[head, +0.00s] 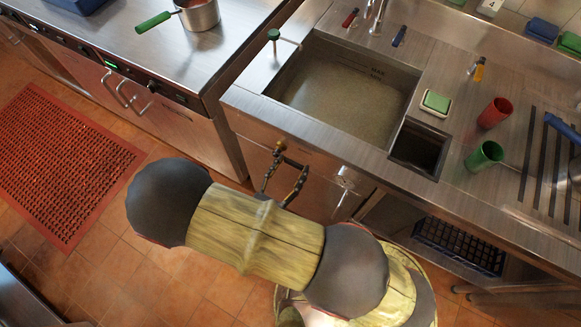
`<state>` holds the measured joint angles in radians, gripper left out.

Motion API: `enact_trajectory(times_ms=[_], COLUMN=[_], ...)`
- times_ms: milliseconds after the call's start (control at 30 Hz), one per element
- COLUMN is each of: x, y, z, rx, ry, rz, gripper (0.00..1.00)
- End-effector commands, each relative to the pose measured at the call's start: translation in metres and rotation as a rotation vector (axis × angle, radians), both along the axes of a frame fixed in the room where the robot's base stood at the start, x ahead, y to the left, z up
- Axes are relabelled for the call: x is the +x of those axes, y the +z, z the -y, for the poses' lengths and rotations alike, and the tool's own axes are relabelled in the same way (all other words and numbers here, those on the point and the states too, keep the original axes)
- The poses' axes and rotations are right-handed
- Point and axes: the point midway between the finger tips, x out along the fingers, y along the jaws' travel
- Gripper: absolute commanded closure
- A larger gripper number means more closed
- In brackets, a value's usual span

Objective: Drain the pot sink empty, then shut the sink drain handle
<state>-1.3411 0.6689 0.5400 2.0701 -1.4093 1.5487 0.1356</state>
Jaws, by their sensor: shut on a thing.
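The pot sink (408,84) is a steel basin set in the counter. Murky greyish-brown water (335,105) shows inside it, below dark level marks on the far wall. A small brass-coloured knob (281,146), which looks like the drain handle, sticks out from the cabinet front below the sink. My gripper (285,160) is at this knob and appears shut on it. The fingers partly hide the handle, so its turn cannot be told. A silvery fitting (344,178) is on the front to the right of my gripper.
A green sponge (436,101) lies in a dish right of the sink, near a small dark basin (418,146). Red (495,112) and green (485,155) cups stand further right. A pot (198,14) sits on the left counter. A red mat (60,160) lies on the floor.

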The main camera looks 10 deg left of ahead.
Motion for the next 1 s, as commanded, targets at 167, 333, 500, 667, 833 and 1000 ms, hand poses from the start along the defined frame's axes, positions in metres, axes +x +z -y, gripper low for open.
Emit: enact_trajectory(times_ms=[167,333,500,667,833,1000], x=[0.000,0.000,0.000,0.000,0.000,0.000], y=[0.000,0.000,-0.001,-0.004,-0.010,-0.020], z=[0.000,0.000,0.000,0.000,0.002,0.008], rx=[0.000,0.000,0.006,0.039,0.123,0.250], ry=[0.001,0.001,0.001,0.001,0.001,0.001], rz=[0.000,0.000,0.002,0.016,0.050,0.104], gripper=[0.83,0.92,0.93,0.93,0.93,0.93])
